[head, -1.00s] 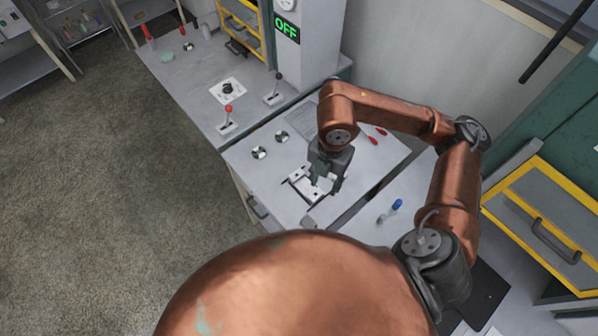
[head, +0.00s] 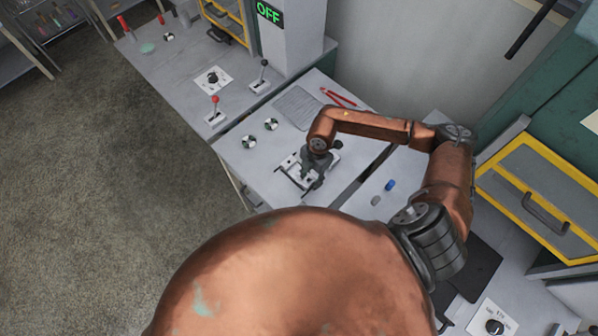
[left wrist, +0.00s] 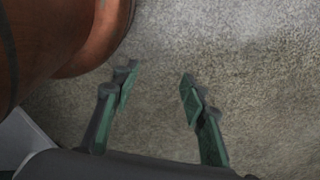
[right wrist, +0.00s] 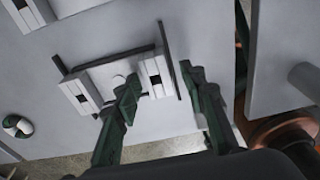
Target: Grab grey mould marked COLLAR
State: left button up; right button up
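No COLLAR marking is legible in any view. A light grey piece with two pale blocks and dark bars (head: 289,168) lies on the bench under my right arm; it is probably the mould, but I cannot be sure. It shows larger in the right wrist view (right wrist: 82,92). My right gripper (head: 308,186) is low over it and covers part of it. In the right wrist view its fingers (right wrist: 158,80) are apart, with the right-hand pale block between them in the picture; contact cannot be told. My left gripper (left wrist: 160,78) is open and empty over the floor.
The bench has round knobs (head: 248,141), a red-tipped lever (head: 215,112), a grey ribbed pad (head: 297,106) and red-handled tools (head: 338,97). Right of a gap lie a blue piece (head: 390,185) and a grey one (head: 376,200). A yellow-framed drawer (head: 535,195) stands at right.

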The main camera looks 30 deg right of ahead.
jog(key=shift+a+f, duration=0.1)
jog(key=shift+f, duration=0.25)
jog(key=shift+c, duration=0.5)
jog(key=c, duration=0.8)
pick_arm(q)
jog(key=shift+s+d, duration=0.1)
jog(key=shift+s, duration=0.4)
pick_arm(e)
grip_shut()
